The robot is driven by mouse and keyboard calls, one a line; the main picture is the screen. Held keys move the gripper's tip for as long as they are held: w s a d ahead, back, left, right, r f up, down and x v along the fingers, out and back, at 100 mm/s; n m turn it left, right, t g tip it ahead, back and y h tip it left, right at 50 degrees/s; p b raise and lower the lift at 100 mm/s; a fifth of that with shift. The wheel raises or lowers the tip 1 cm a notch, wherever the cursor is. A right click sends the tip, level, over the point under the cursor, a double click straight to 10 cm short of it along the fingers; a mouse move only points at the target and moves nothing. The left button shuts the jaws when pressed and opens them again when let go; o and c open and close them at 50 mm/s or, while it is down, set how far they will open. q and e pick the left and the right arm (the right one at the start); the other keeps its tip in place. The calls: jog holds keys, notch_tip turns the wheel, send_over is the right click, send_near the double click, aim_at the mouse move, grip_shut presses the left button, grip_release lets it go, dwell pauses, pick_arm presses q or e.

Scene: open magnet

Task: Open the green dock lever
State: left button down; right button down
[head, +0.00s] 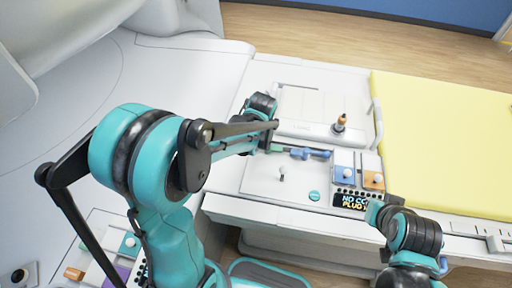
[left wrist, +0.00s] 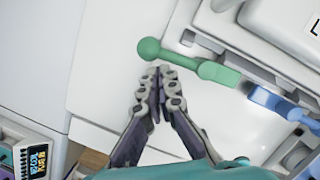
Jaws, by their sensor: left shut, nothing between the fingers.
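The green dock lever (left wrist: 205,68) shows in the left wrist view as a bar with a round ball at its left end. It reaches out from the edge of a white panel. My left gripper (left wrist: 158,75) is shut and empty. Its fingertips appear just below the ball end in the picture; I cannot tell whether they touch it. A blue lever (left wrist: 280,103) lies to the right of the green one, and it also shows in the head view (head: 302,153).
A white panel has blue and orange knob modules (head: 344,178) and a small display (head: 349,201). An orange-tipped knob (head: 339,122) stands behind the blue lever. A yellow pad (head: 450,140) covers the right side. Another module panel (head: 105,245) is at the lower left.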

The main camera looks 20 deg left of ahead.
pick_arm(q)
jog(key=shift+w+a, duration=0.25)
jog(key=shift+w, duration=0.05)
jog(key=shift+w+a, duration=0.1)
dwell(0.3)
